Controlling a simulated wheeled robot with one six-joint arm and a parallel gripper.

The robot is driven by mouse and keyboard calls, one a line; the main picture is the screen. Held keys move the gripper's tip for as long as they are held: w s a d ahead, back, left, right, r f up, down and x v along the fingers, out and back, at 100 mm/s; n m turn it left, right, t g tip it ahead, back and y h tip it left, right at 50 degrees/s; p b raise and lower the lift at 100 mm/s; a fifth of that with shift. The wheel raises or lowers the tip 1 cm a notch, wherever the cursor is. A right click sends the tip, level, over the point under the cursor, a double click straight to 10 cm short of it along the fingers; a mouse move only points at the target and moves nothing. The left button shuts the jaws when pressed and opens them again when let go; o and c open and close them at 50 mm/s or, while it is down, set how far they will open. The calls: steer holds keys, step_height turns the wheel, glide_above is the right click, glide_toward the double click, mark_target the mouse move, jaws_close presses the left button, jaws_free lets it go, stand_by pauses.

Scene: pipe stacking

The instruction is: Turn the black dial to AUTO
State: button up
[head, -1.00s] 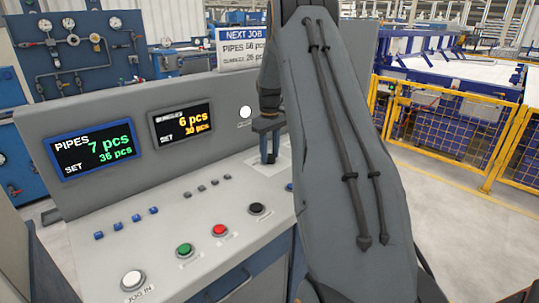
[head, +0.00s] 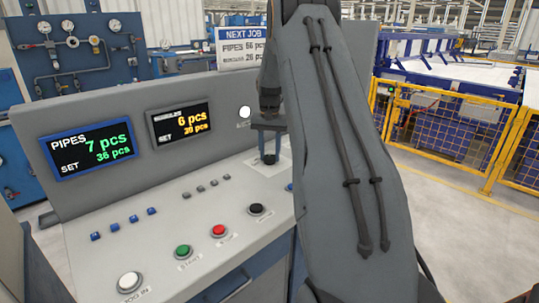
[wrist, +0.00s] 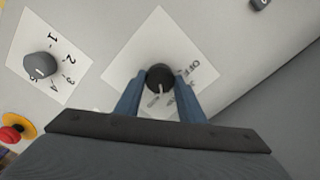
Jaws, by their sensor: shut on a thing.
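The black dial (wrist: 160,77) sits on a white label plate (wrist: 135,57) in the wrist view. My gripper (wrist: 161,84) is shut on the dial, with one blue finger on each side. The dial's pale pointer line faces the bottom of the wrist picture, towards my palm. The word OFF shows on the plate to the right of the dial; other lettering is partly hidden by my fingers and cannot be read. In the head view my gripper (head: 269,146) points down at the dial (head: 269,159) on the console.
A grey numbered knob (wrist: 40,66) on its own plate and a red button (wrist: 12,134) on yellow stand to the left in the wrist view. The console also carries green (head: 183,251), red (head: 219,231), black (head: 256,209) and white (head: 130,282) buttons and two displays.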

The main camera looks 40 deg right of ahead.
mark_target(270, 156)
steer(key=shift+w+d+r+m, duration=0.1)
steer(key=shift+m, duration=0.9)
steer(key=shift+d+r+m, duration=0.1)
steer(key=shift+m, duration=0.9)
steer(key=o, duration=1)
steer(key=shift+a+f, duration=0.1)
steer(key=shift+f, duration=0.05)
steer(key=shift+o, duration=0.2)
steer(key=shift+r+b, duration=1.1)
steer(key=shift+r, duration=2.85)
